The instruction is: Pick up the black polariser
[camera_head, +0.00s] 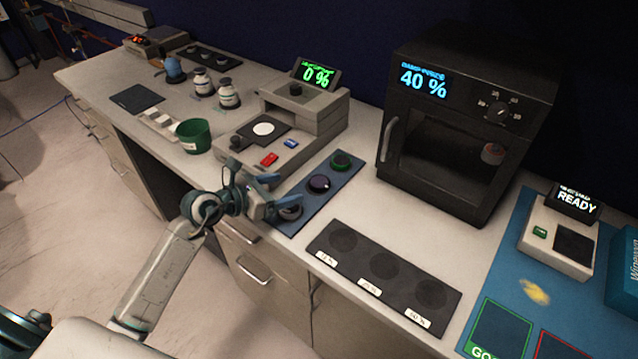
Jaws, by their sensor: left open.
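A blue strip tray (307,208) lies along the front part of the bench and holds three round discs. The middle disc (319,184) is dark, nearly black, and looks like the black polariser. A green-rimmed disc (341,160) sits at the far end. A greyish disc (290,212) at the near end is partly covered by my left gripper. My left gripper (284,190) is open and empty, with its fingers over the tray's near left part, pointing toward the middle disc and apart from it. My right gripper is out of view.
A grey device reading 0 % (314,122) stands behind the tray. A black oven reading 40 % (457,135) stands to the right. A black plate with labelled round recesses (384,268) lies in front of the oven. A green cup (194,136) stands left.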

